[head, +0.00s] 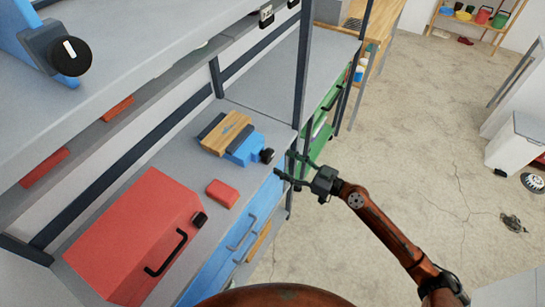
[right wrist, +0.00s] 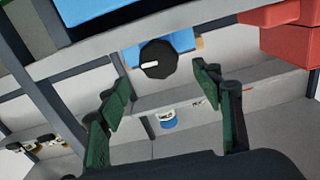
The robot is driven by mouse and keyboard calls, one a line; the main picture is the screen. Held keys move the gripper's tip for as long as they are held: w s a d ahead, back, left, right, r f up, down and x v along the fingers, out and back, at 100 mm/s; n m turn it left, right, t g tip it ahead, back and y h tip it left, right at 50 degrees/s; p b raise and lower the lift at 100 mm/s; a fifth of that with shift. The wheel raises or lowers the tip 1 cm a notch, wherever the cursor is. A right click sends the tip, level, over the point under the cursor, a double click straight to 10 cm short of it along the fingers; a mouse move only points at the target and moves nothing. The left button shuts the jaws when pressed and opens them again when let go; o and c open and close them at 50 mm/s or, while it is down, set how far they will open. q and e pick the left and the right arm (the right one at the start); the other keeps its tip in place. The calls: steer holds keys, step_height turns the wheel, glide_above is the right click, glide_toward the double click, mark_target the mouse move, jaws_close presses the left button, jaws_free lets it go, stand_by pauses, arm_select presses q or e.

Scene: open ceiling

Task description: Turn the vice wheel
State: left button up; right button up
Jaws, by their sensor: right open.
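A blue vice (head: 243,148) stands on the grey workbench, with a wooden block (head: 226,130) between its dark jaws. Its black wheel (head: 267,155) faces the bench's front edge. In the right wrist view the wheel (right wrist: 158,59) is round, with a white mark on its left half, in front of the blue body (right wrist: 120,12). My right gripper (head: 284,164) is open and empty, just in front of the wheel and apart from it. In the wrist view its green fingers (right wrist: 160,85) spread to either side below the wheel. My left gripper is not in view.
A red toolbox (head: 135,235) and a small red box (head: 222,193) sit left of the vice. Above is a shelf (head: 140,60) with another blue device and black knob (head: 70,57).

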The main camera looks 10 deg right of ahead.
mark_target(271, 156)
steer(key=p+x, duration=0.1)
steer(key=x, duration=0.3)
steer(key=shift+w+a+r, duration=0.1)
steer(key=shift+a+r, duration=0.05)
steer(key=shift+w+a, duration=0.25)
steer(key=shift+a, duration=0.05)
steer(key=shift+w+a, duration=0.2)
steer(key=shift+a, duration=0.15)
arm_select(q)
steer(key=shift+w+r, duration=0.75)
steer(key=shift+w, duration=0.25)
arm_select(e)
steer(key=shift+f, duration=0.2)
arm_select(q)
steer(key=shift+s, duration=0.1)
arm_select(e)
steer(key=shift+c, duration=0.3)
steer(key=c, duration=0.5)
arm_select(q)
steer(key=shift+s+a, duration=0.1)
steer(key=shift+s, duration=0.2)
arm_select(e)
steer(key=c, duration=0.6)
